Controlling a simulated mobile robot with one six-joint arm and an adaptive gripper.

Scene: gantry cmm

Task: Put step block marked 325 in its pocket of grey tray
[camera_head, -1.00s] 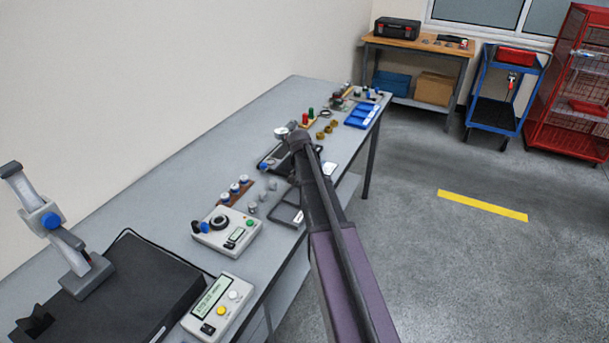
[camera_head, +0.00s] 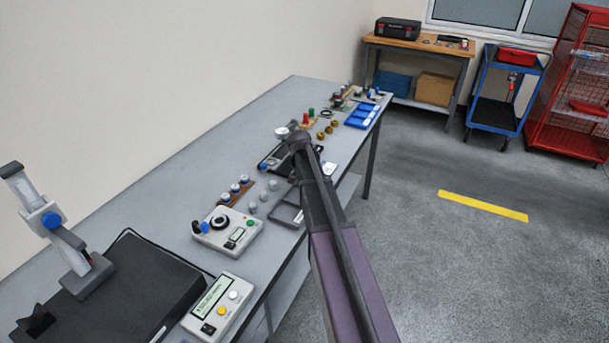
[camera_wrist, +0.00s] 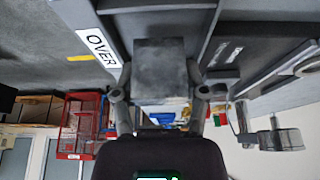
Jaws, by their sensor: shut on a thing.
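My gripper (camera_wrist: 159,80) is shut on a dark grey block (camera_wrist: 161,62) in the wrist view, with one finger on each side. No number is readable on the face I see, so I cannot confirm the 325 mark. A dark grey tray (camera_wrist: 81,16) with a white "OVER" label (camera_wrist: 98,46) lies beyond the block. The block covers part of it, and I cannot tell whether they touch. In the head view my arm hides the gripper and block. A dark grey tray frame (camera_head: 286,213) shows beside the arm.
The grey bench (camera_head: 165,218) carries a control box (camera_head: 228,232), several small grey cylinders (camera_head: 264,196) and a black device (camera_head: 268,162) near my arm. Blue trays (camera_head: 362,115) and brass pieces (camera_head: 322,134) stand farther along. Open floor lies to the right.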

